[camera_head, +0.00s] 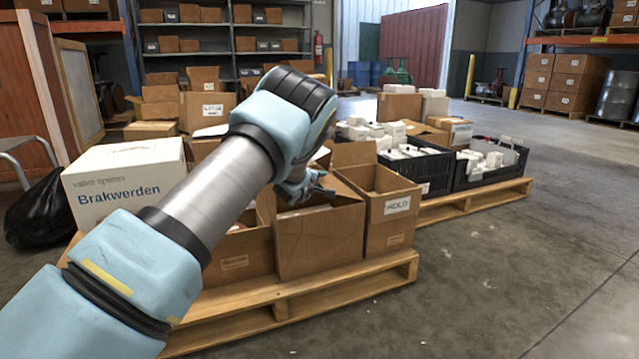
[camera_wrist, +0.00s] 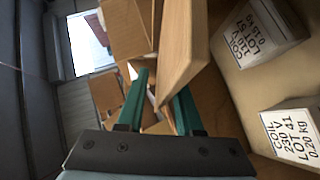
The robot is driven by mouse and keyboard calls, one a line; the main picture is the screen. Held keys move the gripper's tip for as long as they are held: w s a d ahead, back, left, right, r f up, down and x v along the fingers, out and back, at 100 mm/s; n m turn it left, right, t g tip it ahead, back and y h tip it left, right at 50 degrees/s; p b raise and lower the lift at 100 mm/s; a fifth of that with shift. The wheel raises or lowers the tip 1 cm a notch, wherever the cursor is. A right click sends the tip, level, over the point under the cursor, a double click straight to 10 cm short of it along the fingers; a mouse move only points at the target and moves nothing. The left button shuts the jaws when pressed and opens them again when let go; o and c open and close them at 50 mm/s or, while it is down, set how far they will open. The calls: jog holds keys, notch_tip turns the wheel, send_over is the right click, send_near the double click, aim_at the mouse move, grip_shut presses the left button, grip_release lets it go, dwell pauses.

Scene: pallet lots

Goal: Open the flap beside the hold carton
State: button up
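The hold carton (camera_head: 393,207), brown cardboard with a white "HOLD" label, stands upright with its top open on the front pallet. The carton beside it (camera_head: 320,243) stands directly to its left, partly behind my gripper. In the wrist view a brown cardboard flap (camera_wrist: 183,60) runs from the top edge down to my gripper (camera_wrist: 164,82). Its green fingers are spread apart, with the flap's near end at or just beyond the gap. I cannot tell whether they touch it. In the head view my gripper (camera_head: 308,188) is over this carton's top.
White coil boxes (camera_wrist: 262,30) with printed labels lie right of the flap in the wrist view. A white "Brakwerden" box (camera_head: 125,185) stands left of my arm. Black crates (camera_head: 412,172) with white boxes stand behind on another pallet (camera_head: 470,203). The floor to the right is clear.

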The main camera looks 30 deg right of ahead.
grip_shut()
dwell(1.4)
